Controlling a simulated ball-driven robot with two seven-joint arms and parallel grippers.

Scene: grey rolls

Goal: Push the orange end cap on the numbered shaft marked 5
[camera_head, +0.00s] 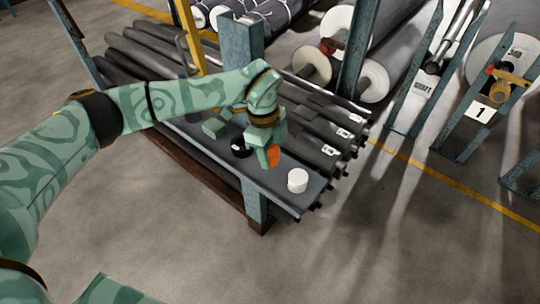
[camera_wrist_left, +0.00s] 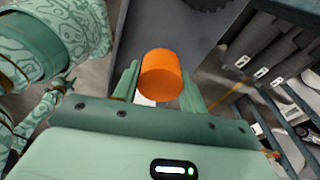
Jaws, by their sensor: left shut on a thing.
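My left gripper (camera_head: 272,158) is shut on the orange end cap (camera_head: 274,156) and holds it above the grey shelf. The left wrist view shows the orange cap (camera_wrist_left: 161,75) between the two green fingers (camera_wrist_left: 160,88). Several dark shafts lie side by side on the rack, their near ends to the right of the cap and apart from it. White labels sit on some shafts, such as this labelled shaft (camera_head: 318,144); the numbers are too small to read, so I cannot tell which is marked 5.
A white cap (camera_head: 297,180) stands on the grey shelf (camera_head: 272,186), right of the gripper. A blue post (camera_head: 240,48) rises behind.

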